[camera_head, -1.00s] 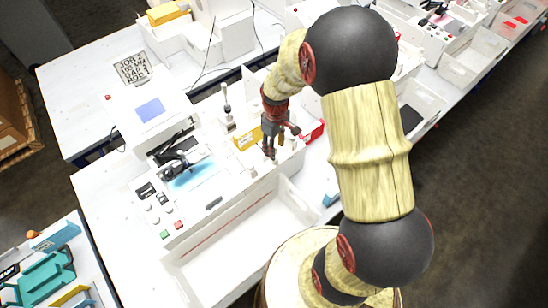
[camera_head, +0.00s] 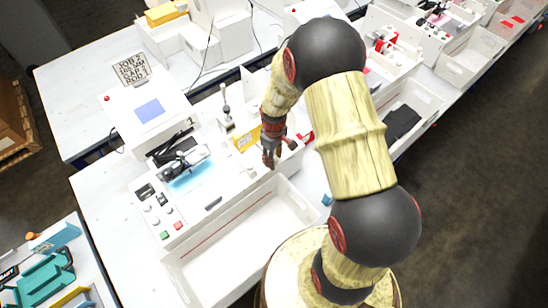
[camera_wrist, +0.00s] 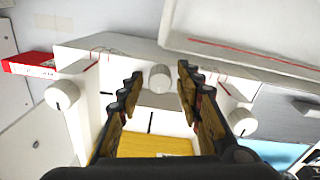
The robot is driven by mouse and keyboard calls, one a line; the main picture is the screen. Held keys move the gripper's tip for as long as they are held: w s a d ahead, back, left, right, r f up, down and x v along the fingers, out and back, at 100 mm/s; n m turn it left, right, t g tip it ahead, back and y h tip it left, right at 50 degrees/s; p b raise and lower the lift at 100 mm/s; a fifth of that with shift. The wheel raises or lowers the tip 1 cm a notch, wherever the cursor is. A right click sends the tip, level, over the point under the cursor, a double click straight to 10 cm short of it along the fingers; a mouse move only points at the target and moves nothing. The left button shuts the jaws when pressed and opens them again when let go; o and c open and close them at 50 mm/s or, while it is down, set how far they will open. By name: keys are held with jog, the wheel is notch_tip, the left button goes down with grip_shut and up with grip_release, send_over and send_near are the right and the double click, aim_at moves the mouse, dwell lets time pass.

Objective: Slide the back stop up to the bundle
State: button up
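My gripper (camera_wrist: 160,88) is open in the wrist view, with a finger on each side of a round white knob (camera_wrist: 160,78). The knob stands on a white part of the machine; I see no clear contact with the fingers. A yellow block or stack (camera_wrist: 155,146) lies just below the knob in the wrist view, partly hidden by the gripper. The yellow piece also shows in the head view (camera_head: 245,138), left of my gripper (camera_head: 269,163). I cannot tell for sure which part is the back stop or whether the yellow piece is the bundle.
More white knobs stand to the left (camera_wrist: 62,95) and right (camera_wrist: 242,121) in the wrist view. A red box (camera_wrist: 30,63) is at far left. In the head view, an empty white tray (camera_head: 240,262) lies in front of the machine, below my gripper.

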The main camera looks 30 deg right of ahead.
grip_shut()
jog(key=shift+w, duration=0.1)
dwell(0.6)
